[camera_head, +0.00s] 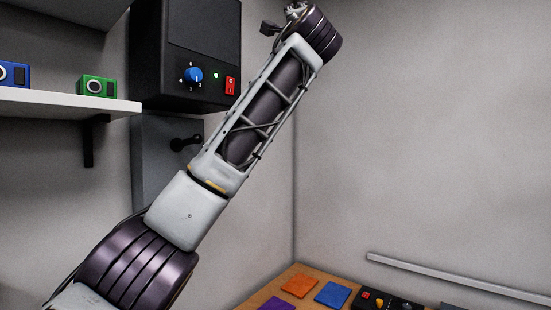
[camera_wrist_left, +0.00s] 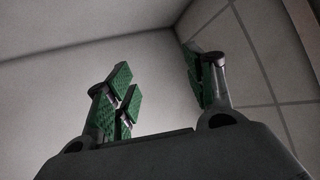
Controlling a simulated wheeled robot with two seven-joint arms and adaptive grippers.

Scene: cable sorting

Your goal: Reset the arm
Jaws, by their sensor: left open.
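My left arm (camera_head: 263,110) rises from the lower left to the top middle of the head view. Its far end meets the top edge, and the gripper fingers cannot be made out there. In the left wrist view my left gripper (camera_wrist_left: 160,80) is open, its green-padded fingers wide apart with nothing between them. Only bare wall and ceiling show behind it. My right gripper is in neither view.
A black box with a blue knob (camera_head: 193,75) and red switch (camera_head: 230,86) hangs behind my left arm. A white shelf (camera_head: 60,103) at left holds a blue device (camera_head: 13,74) and a green one (camera_head: 97,87). A wooden table (camera_head: 296,269) with coloured squares lies below right.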

